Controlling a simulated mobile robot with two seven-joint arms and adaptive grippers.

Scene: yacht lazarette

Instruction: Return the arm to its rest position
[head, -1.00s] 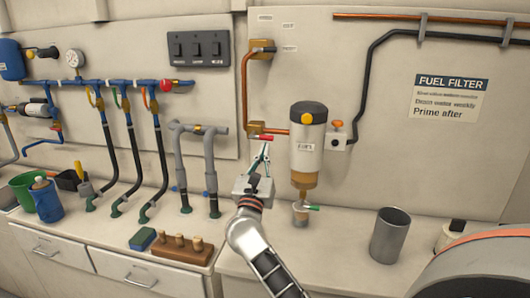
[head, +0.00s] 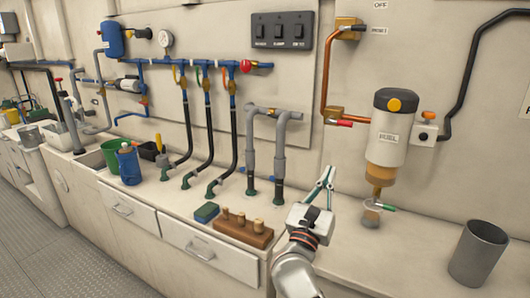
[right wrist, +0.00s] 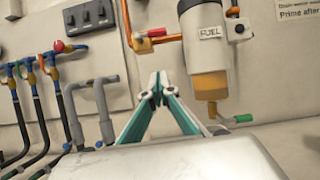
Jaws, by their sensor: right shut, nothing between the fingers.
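My right gripper (head: 329,172) is raised over the counter, left of the fuel filter (head: 387,145). Its two teal-and-white fingers are shut and empty, tips together, also in the right wrist view (right wrist: 158,82). The arm comes up from the bottom of the head view. The tips appear below the red-handled valve (head: 338,119) on the copper pipe, apart from it in the picture. My left gripper is not in view.
A grey metal cup (head: 479,254) stands right on the counter. A wooden block with pegs (head: 241,232) and a blue-green sponge (head: 206,212) lie left of my arm. Grey pipes (head: 280,160) rise behind them. The counter between arm and cup is mostly clear.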

